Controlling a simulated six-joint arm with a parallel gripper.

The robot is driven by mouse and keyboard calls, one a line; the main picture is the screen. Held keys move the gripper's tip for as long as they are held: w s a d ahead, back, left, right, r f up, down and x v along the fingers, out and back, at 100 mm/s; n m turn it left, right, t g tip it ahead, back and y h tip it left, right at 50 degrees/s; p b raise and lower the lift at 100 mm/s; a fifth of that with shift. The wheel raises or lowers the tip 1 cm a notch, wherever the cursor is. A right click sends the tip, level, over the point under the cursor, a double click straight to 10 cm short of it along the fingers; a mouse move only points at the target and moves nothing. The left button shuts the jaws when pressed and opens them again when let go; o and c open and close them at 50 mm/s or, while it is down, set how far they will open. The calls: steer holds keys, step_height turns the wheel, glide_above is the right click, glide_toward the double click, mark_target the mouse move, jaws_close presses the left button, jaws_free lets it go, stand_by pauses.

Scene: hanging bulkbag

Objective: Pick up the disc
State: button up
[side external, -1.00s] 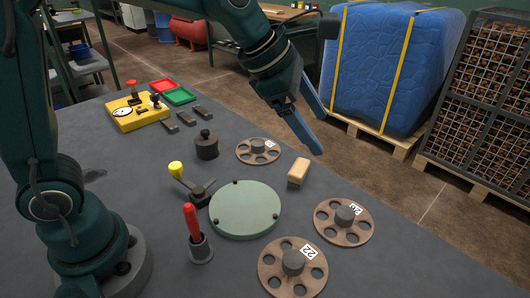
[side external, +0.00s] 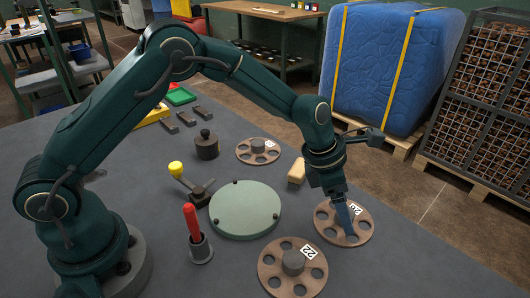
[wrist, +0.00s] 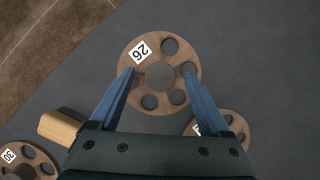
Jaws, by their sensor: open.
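A brown disc labelled 26 (wrist: 157,54), with round holes and a raised grey hub, lies flat on the dark table. It also shows at the right in the side view (side external: 325,225). My gripper (wrist: 159,76) is open and points down over this disc. Its blue fingers stand on either side of the hub, with nothing gripped. In the side view the fingers (side external: 348,226) hide the hub and part of the disc. I cannot tell whether the fingertips touch the disc. A similar disc labelled 22 (side external: 293,263) lies in front, and another, labelled 30 (wrist: 28,160), lies farther back.
A light wooden block (side external: 297,170) lies behind the 26 disc. A round pale green plate (side external: 245,210) is left of it. A red-handled tool (side external: 193,225), a yellow-knobbed lever (side external: 184,180) and a dark knobbed weight (side external: 206,146) stand farther left. The table's edge runs close by.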

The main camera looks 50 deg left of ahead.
steer(key=shift+w+d+f, duration=0.1)
steer(key=shift+f, duration=0.1)
steer(key=shift+c, duration=0.3)
jaws_close()
steer(key=shift+r, duration=0.1)
